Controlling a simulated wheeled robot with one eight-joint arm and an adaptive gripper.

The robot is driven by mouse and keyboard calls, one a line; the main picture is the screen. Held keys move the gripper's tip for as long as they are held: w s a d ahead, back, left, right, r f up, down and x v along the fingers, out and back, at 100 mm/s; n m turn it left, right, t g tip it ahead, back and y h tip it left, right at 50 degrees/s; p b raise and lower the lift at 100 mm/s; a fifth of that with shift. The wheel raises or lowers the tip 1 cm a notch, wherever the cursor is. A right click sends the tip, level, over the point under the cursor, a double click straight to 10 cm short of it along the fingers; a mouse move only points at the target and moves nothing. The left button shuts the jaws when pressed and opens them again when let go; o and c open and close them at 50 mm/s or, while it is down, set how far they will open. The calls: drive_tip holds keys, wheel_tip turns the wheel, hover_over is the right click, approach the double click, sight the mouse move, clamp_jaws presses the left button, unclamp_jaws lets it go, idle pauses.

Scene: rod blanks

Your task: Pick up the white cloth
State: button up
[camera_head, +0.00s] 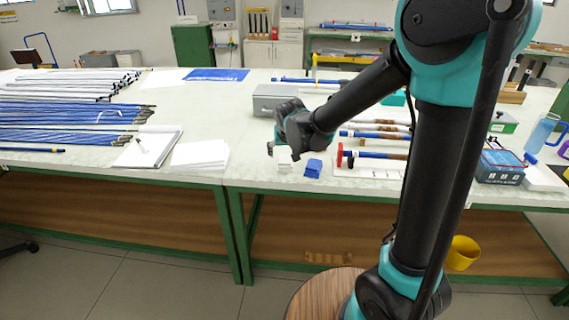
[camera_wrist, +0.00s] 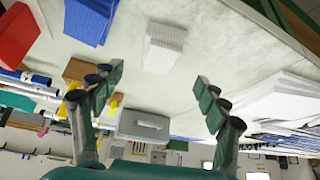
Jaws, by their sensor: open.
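The white cloth (camera_wrist: 163,47) is a folded, ribbed white block on the pale table in the wrist view, above the gap between my fingers. In the head view the white cloth (camera_head: 284,161) shows just below my fingertips, its upper part hidden by them. My gripper (camera_wrist: 159,86) is open and empty, with the fingers spread wide and apart from the cloth. In the head view my gripper (camera_head: 283,151) hangs over the table's front area. A folded blue cloth (camera_head: 313,168) lies beside the white one, and it also shows in the wrist view (camera_wrist: 90,18).
A grey box (camera_head: 275,100) stands behind my gripper. A white paper stack (camera_head: 200,155) and many blue rods (camera_head: 65,112) lie to the left. The table's front edge is close to the cloths.

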sight(285, 160)
drive_tip(key=shift+x, duration=3.55)
drive_tip(key=shift+s+f, duration=0.15)
drive_tip(key=shift+s, duration=0.05)
drive_tip(key=c, duration=1.2)
drive_tip(key=shift+c, duration=0.3)
wheel_tip(285, 160, up, 20)
